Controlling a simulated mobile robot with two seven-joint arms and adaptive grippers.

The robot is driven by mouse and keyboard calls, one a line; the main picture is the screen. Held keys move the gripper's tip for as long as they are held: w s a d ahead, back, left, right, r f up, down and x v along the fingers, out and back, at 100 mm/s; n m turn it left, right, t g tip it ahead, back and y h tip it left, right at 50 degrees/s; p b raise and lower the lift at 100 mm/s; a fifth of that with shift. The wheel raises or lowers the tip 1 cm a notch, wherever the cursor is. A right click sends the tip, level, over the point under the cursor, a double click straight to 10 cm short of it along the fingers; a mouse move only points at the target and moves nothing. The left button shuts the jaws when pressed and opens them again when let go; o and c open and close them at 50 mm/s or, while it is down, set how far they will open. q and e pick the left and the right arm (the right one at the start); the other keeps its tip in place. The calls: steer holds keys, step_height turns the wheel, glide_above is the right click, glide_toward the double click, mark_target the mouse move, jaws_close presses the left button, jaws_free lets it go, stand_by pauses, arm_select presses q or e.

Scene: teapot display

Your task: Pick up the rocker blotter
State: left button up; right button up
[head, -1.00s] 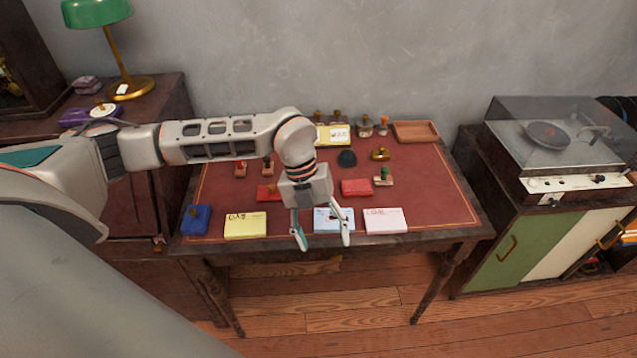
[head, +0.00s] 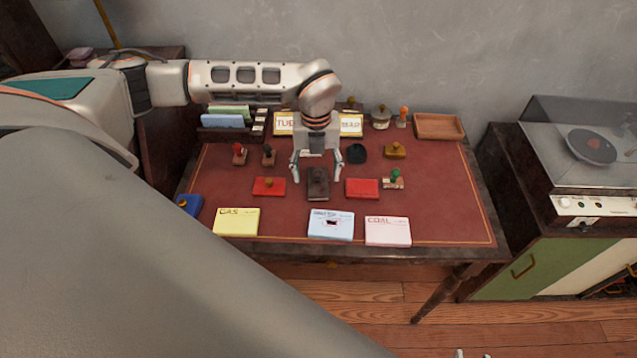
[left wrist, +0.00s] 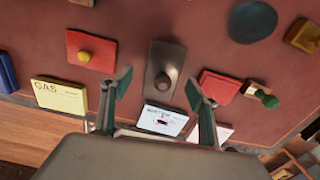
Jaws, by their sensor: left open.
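The rocker blotter (head: 318,186), a dark brown block with a round knob on top, lies on the red desk top between two red pads. It also shows in the left wrist view (left wrist: 166,72), with its knob in plain sight. My left gripper (head: 316,179) is open and empty above the blotter, pointing down, with one finger to each side of it in the head view. In the left wrist view its spread fingers (left wrist: 157,86) stand nearer the camera than the blotter, and neither clearly touches it. My right gripper cannot be made out clearly.
The red pads (head: 269,187) (head: 361,188) flank the blotter closely. Yellow (head: 236,222), blue (head: 331,225) and pink (head: 388,231) card stacks line the front edge. A dark rounded thing (head: 356,153), a brass stamp (head: 395,150) and a green-knobbed stamp (head: 393,179) stand to the right.

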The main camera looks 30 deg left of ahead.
mark_target(318, 180)
arm_select(q)
steer(key=shift+w+d+f, duration=0.1)
steer(key=shift+f, duration=0.8)
steer(key=shift+w+d+f, duration=0.1)
steer(key=shift+f, duration=0.8)
steer(key=c, duration=1.4)
steer(key=shift+r, duration=0.15)
step_height(318, 180, up, 20)
steer(key=shift+o, duration=1.3)
